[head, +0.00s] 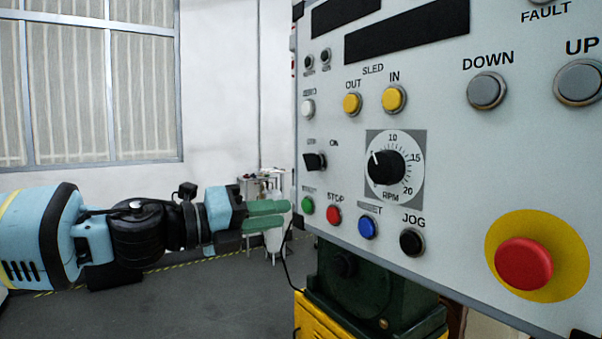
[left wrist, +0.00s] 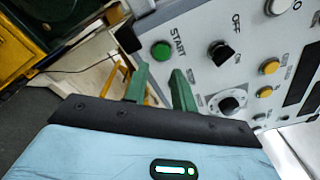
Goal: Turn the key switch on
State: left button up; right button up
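The key switch is a black knob (head: 314,161) on the left part of the pale control panel (head: 455,175), just below the OFF and ON labels. It also shows in the left wrist view as a black switch (left wrist: 222,53) beside the OFF label; which way it points is hard to tell. My left gripper (head: 286,213) has green fingers and hovers left of the panel, lower than the switch, with nothing between the fingers. In the left wrist view its two fingers (left wrist: 160,70) stand apart, and the switch lies beyond them to the right. My right gripper is out of view.
A green start button (head: 307,205) sits below the switch, near my left fingertips. Red stop (head: 333,214), blue (head: 367,227) and black jog (head: 411,242) buttons continue right. The RPM dial (head: 386,167) and a large red button (head: 523,263) also protrude. Open floor lies left of the panel.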

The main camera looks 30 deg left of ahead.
aim_at(305, 161)
pick_arm(q)
jog(key=s+d+r+m+y, duration=0.1)
jog(key=s+r+m, duration=0.2)
jog(key=s+r, duration=0.2)
notch_tip(305, 161, up, 4)
jog(key=shift+d+f+m+t, duration=0.15)
jog(key=shift+d+m+t, duration=0.15)
jog(key=shift+m, duration=0.1)
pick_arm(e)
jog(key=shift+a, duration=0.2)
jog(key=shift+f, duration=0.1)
pick_arm(q)
jog(key=shift+b+x, duration=0.65)
jog(key=shift+x, duration=3.2)
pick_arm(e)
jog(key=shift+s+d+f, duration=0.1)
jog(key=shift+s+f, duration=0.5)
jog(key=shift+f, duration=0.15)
pick_arm(q)
jog(key=shift+c, duration=0.5)
